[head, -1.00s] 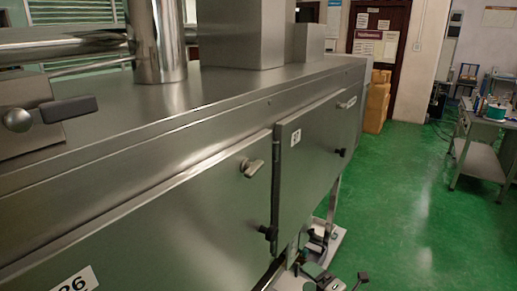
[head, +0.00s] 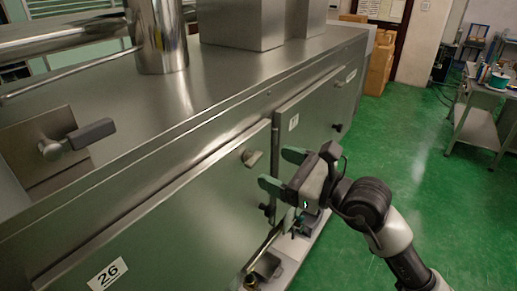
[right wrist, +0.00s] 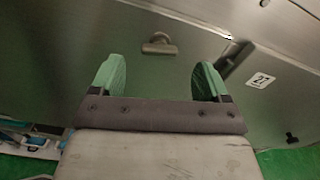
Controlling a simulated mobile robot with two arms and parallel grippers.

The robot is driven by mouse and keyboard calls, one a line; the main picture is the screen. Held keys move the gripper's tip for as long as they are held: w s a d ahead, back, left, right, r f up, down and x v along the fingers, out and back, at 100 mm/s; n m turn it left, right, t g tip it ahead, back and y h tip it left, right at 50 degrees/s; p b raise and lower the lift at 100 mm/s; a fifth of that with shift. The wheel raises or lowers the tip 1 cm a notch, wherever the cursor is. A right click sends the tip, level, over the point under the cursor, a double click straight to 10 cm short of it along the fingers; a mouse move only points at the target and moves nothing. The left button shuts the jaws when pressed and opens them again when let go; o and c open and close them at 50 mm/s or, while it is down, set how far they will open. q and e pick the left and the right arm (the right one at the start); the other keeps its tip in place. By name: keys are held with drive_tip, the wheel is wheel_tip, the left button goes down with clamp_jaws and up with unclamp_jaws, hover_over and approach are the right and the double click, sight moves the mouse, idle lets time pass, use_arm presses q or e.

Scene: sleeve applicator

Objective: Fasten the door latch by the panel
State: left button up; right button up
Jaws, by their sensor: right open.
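A small grey metal door latch (head: 253,158) sits near the upper right corner of the steel door panel marked 26 (head: 190,215). My right gripper (head: 281,169) has green fingers, is open and empty, and points at the machine just right of the latch in the head view. In the right wrist view the latch (right wrist: 159,44) lies ahead, between and beyond the spread fingers (right wrist: 160,78), with no contact seen. Its handle looks roughly level. My left gripper is not in view.
A neighbouring door (head: 305,125) has another latch (head: 349,75) and a dark knob (head: 337,128). A lever handle (head: 90,133) stands on the machine's top. Green floor (head: 420,170) is clear on the right, before a workbench (head: 485,115).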

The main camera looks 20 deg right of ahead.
sight(258, 159)
drive_tip(key=p+x, duration=0.1)
drive_tip(key=x, duration=0.3)
drive_tip(key=shift+w+a+r, duration=0.1)
drive_tip(key=shift+r, duration=0.05)
drive_tip(key=shift+w+a+p, duration=0.3)
drive_tip(key=shift+w+p, duration=0.05)
